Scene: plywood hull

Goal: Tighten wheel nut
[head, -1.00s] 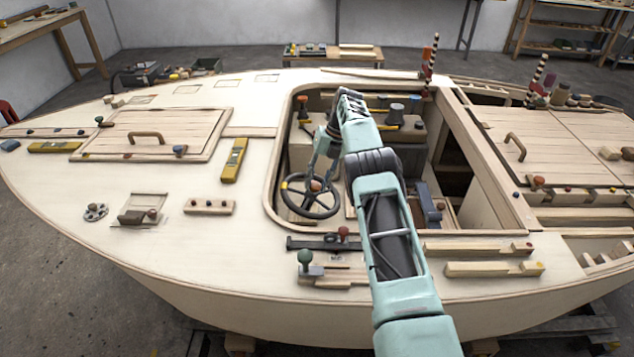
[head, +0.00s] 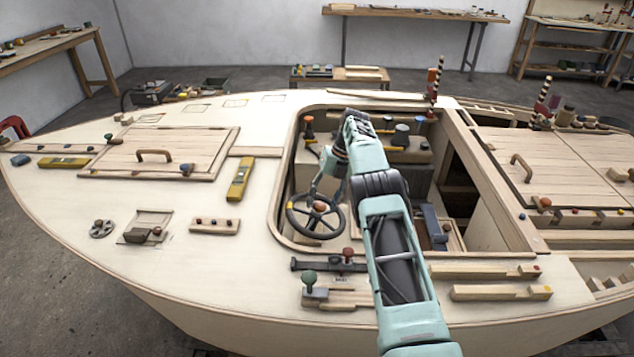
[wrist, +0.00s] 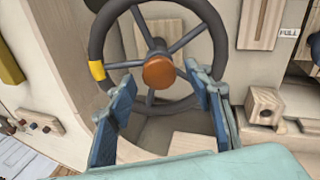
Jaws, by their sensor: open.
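The steering wheel (head: 316,217) has a dark rim, several spokes and an orange-brown round hub nut (head: 319,207). It stands inside the cockpit opening, left of my arm. In the wrist view, the nut (wrist: 159,71) is at the wheel's centre, and a yellow band (wrist: 97,70) marks the rim's left side. My gripper (wrist: 163,100) is open, its two blue fingers apart and pointing toward the wheel. The nut appears between and just beyond the fingertips; I cannot tell whether they touch it. In the head view, my gripper (head: 322,180) is small, above the wheel.
The cockpit coaming (head: 285,200) surrounds the wheel closely. A green-knobbed lever (head: 312,285) stands on the near deck. Wooden strips (head: 490,272) lie to the right, and a yellow level (head: 240,180) lies on the left deck. The deck between hatch and coaming is mostly clear.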

